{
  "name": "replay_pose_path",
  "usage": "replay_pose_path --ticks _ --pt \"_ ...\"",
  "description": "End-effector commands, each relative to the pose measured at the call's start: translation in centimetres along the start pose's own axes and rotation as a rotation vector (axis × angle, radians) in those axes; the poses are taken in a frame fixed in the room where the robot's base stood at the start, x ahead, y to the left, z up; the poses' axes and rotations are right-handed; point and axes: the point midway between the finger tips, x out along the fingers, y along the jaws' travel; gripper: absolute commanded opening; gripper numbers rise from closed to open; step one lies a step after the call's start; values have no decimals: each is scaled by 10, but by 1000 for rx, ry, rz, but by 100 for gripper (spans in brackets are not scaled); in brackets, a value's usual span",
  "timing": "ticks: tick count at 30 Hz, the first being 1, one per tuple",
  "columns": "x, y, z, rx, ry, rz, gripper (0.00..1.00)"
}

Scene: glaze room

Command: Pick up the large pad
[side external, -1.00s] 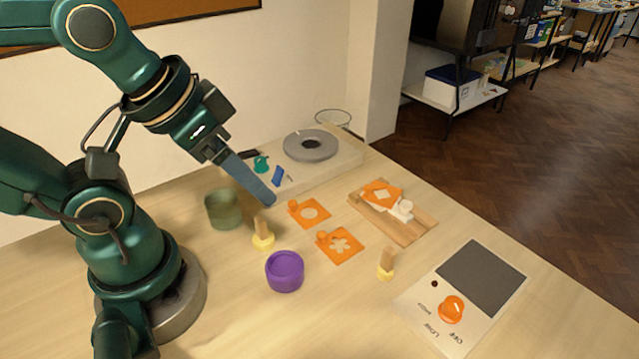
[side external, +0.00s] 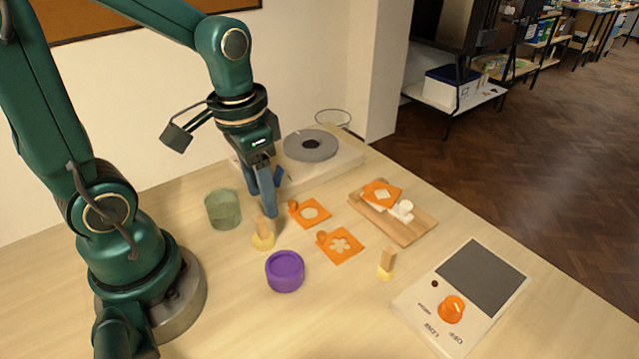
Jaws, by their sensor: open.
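Two pads with pale wooden grips and yellow bases stand upright on the table. The large pad (side external: 263,241) seems to be the left one, with the wider base, between the green cup and the purple tub. The smaller pad (side external: 386,267) stands to the right, near the control panel. My gripper (side external: 270,210) points almost straight down, its blue fingertips close above and slightly behind the large pad's grip in the picture. It is open and holds nothing. The fingers overlap one another from this side, so the gap between them is hidden.
A purple tub (side external: 285,272) and a green cup (side external: 223,210) stand close to the large pad. Orange stencils (side external: 310,213) (side external: 341,246) lie to its right. Behind are a wooden board (side external: 408,226) and a grey wheel (side external: 311,145). A control panel (side external: 462,297) sits at right.

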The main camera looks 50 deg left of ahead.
Motion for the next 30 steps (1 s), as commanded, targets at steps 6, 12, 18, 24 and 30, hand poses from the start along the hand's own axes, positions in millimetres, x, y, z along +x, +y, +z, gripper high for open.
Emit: replay_pose_path --ticks 6,12,18,24,30 --pt "18 -6 7 -42 -88 20 57" --pt "35 -6 10 -45 -94 21 57" --pt "57 -6 12 -45 -92 20 57" --pt "66 -5 12 -45 -88 19 57" --pt "67 -5 12 -45 -86 18 57"
